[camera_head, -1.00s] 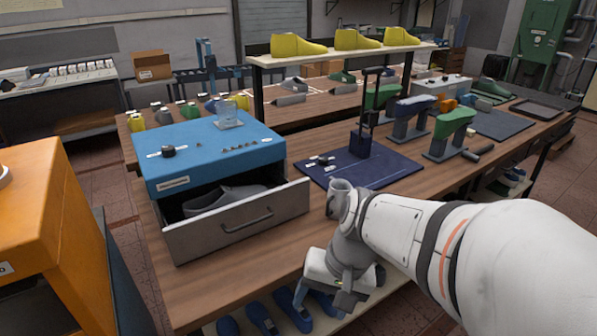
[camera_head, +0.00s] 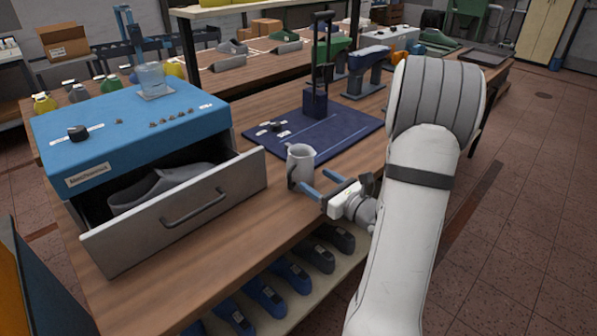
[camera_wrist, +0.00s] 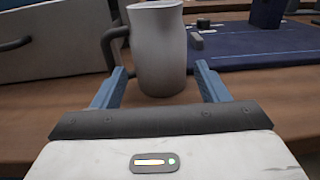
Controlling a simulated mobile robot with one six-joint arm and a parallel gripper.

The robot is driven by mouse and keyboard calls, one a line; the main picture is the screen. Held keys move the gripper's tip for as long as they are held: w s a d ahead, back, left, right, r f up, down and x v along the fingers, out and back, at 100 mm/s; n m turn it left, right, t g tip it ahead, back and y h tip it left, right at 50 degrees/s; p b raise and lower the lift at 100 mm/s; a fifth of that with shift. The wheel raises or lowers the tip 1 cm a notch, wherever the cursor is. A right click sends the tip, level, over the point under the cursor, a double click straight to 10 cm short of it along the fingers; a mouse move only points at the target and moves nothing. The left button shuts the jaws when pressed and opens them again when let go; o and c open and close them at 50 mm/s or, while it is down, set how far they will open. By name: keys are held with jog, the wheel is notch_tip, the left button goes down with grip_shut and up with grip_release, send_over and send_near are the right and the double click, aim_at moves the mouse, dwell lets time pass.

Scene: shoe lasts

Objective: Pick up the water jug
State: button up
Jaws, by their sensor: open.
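The water jug (camera_head: 301,165) is a light grey pitcher standing upright on the wooden bench, between the open drawer and the dark blue mat. In the wrist view the jug (camera_wrist: 159,50) stands ahead, with its dark handle (camera_wrist: 113,45) on the left side. My gripper (camera_head: 322,185) is open, with its two blue fingers pointing at the jug from the right. In the wrist view the fingers of my gripper (camera_wrist: 160,83) lie to either side of the jug's lower body, with a gap visible on each side.
An open grey drawer (camera_head: 185,210) with a grey shoe-shaped piece in it juts out left of the jug. The dark blue mat (camera_head: 345,135) with small items and an upright tool lies behind. Several shoe lasts (camera_head: 290,275) sit on the shelf below the bench edge.

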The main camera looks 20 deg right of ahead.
aim_at(308, 174)
jog(key=x, duration=0.7)
jog(key=shift+p, duration=0.3)
jog(key=shift+c, duration=0.2)
jog(key=c, duration=0.7)
jog(key=shift+r, duration=0.1)
jog(key=shift+c, duration=0.2)
